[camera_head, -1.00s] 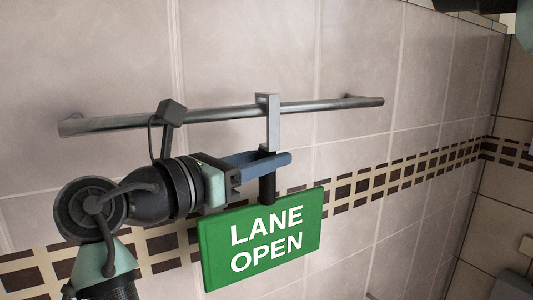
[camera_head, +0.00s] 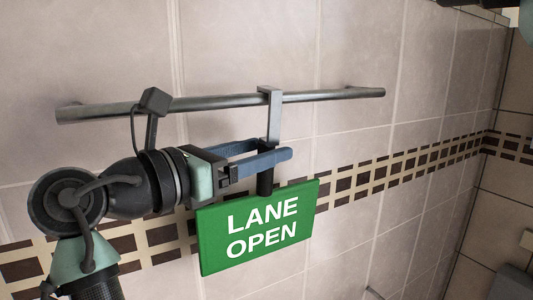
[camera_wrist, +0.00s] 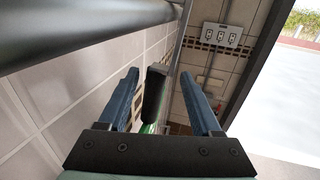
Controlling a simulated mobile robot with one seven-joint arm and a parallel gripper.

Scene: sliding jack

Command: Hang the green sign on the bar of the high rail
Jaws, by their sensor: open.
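The green sign (camera_head: 258,226) reads "LANE OPEN" and hangs below the bar (camera_head: 215,100) of the high rail in the head view. Its grey metal hook (camera_head: 273,118) goes over the bar. A dark stem (camera_head: 265,182) joins hook and sign. My gripper (camera_head: 283,150) is open, its two blue fingers at the stem's height, below the bar. In the wrist view, the dark stem (camera_wrist: 153,92) stands between my spread fingers (camera_wrist: 165,85), with visible gaps on both sides. Only a sliver of green sign shows there. The bar (camera_wrist: 85,25) crosses the upper left.
The tiled wall (camera_head: 350,45) lies close behind the rail, with a brown mosaic band. A white switch plate (camera_wrist: 222,35) is on the far wall in the wrist view. A bright opening (camera_wrist: 285,95) lies at right.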

